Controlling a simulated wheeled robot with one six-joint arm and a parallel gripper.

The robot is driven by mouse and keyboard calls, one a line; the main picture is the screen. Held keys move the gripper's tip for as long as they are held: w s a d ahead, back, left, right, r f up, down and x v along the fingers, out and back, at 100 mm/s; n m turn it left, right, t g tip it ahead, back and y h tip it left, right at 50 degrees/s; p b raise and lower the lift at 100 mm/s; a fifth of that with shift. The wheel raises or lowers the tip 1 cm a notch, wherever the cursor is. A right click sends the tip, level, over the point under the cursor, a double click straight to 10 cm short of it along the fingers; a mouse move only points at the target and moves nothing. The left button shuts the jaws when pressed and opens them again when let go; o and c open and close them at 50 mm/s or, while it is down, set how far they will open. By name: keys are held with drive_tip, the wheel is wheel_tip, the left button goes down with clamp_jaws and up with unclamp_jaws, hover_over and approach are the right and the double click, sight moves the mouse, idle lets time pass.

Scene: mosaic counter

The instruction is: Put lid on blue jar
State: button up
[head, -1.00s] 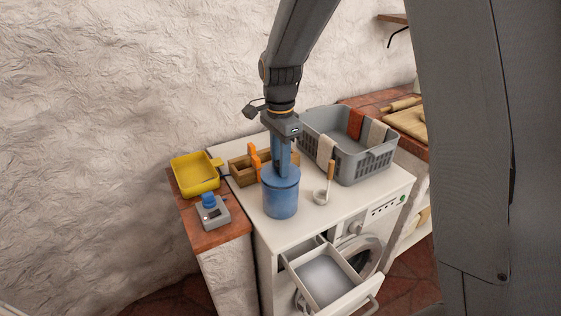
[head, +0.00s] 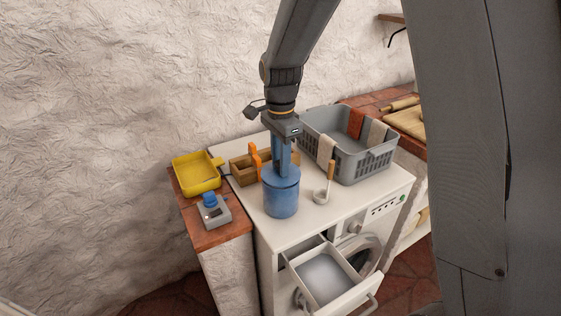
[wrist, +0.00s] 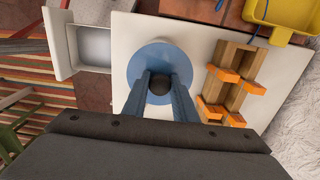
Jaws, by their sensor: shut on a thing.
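The blue jar (head: 281,204) stands upright near the front left of the white washing machine top. The blue round lid (head: 281,182) is at the jar's mouth, level, with no clear gap visible between them. My gripper (head: 283,166) points straight down from above, its blue fingers shut on the lid's knob. In the wrist view the fingers (wrist: 159,86) close around the dark knob (wrist: 159,84) at the middle of the lid (wrist: 158,55). The lid hides the jar's opening, so I cannot tell whether it is fully seated.
A wooden rack with orange parts (wrist: 234,90) stands close beside the jar. A ladle (head: 321,196) and a grey basket (head: 350,163) with cloths are to the right. A yellow tray (head: 196,175) and a scale (head: 213,214) are left. The washer's drawer (head: 325,280) is open below.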

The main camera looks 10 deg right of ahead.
drive_tip(key=shift+f, duration=0.5)
idle(1.2)
drive_tip(key=o, duration=1.1)
drive_tip(key=shift+o, duration=0.7)
drive_tip(key=o, duration=0.4)
drive_tip(key=shift+r+p, duration=2.9)
drive_tip(key=shift+r, duration=0.6)
